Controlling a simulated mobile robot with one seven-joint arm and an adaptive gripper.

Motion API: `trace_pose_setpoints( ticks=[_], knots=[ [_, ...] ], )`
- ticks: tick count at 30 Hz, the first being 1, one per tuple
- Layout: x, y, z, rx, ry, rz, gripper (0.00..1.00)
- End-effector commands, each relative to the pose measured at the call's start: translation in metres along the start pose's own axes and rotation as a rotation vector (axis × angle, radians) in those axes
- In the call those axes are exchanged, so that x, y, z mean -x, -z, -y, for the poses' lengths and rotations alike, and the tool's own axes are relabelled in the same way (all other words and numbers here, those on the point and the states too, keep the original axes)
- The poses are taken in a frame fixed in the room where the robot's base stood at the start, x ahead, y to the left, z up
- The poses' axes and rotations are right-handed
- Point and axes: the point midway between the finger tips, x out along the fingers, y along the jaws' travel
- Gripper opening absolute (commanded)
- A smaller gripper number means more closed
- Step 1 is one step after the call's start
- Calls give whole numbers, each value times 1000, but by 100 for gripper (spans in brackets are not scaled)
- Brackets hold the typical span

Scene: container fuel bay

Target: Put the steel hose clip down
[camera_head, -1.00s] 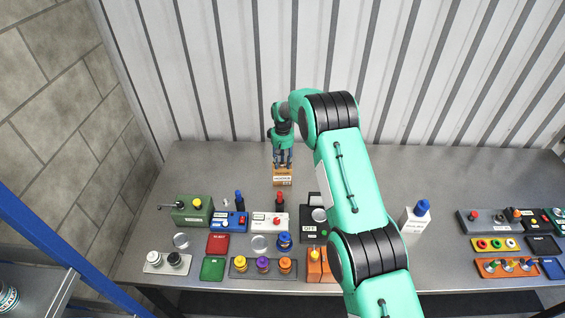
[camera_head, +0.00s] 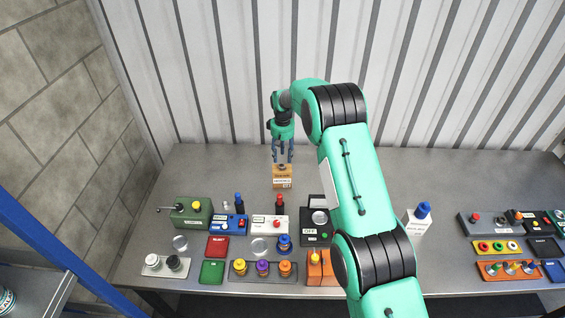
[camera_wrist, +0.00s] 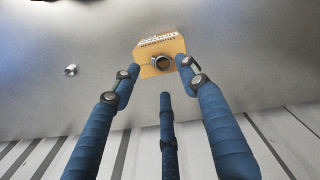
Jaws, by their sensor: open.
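The steel hose clip (camera_wrist: 161,63) looks like a dark-rimmed metal ring in the wrist view. It rests on a tan block (camera_wrist: 148,47) with a printed label. In the head view the clip (camera_head: 282,167) is a small dark shape on top of the block (camera_head: 283,183), on the bench behind the other goods. My gripper (camera_head: 282,158) is above and just behind the block, fingers pointing down. In the wrist view my blue fingers (camera_wrist: 157,82) are spread apart with nothing between them, and the clip lies beyond their tips.
A small metal piece (camera_wrist: 71,70) lies alone on the bench in the wrist view. In front of the block stand a green box (camera_head: 193,213), a blue box (camera_head: 228,225) and a dark OFF box (camera_head: 315,238). The corrugated wall (camera_head: 220,70) is behind. Bench left of the block is clear.

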Motion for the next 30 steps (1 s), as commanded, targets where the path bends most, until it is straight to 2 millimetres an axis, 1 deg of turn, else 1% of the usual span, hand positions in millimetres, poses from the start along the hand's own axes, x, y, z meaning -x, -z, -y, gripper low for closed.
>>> trace_pose_setpoints(
  ticks=[1, 6, 12, 18, 30],
  knots=[
    [9, 1, 0, 0, -1, -3, 44],
    [35, 1, 0, 0, -1, -3, 44],
    [56, 1, 0, 0, -1, -2, 44],
    [64, 0, 0, 0, 0, 0, 44],
    [64, 0, 0, 0, 0, 0, 44]
  ],
)
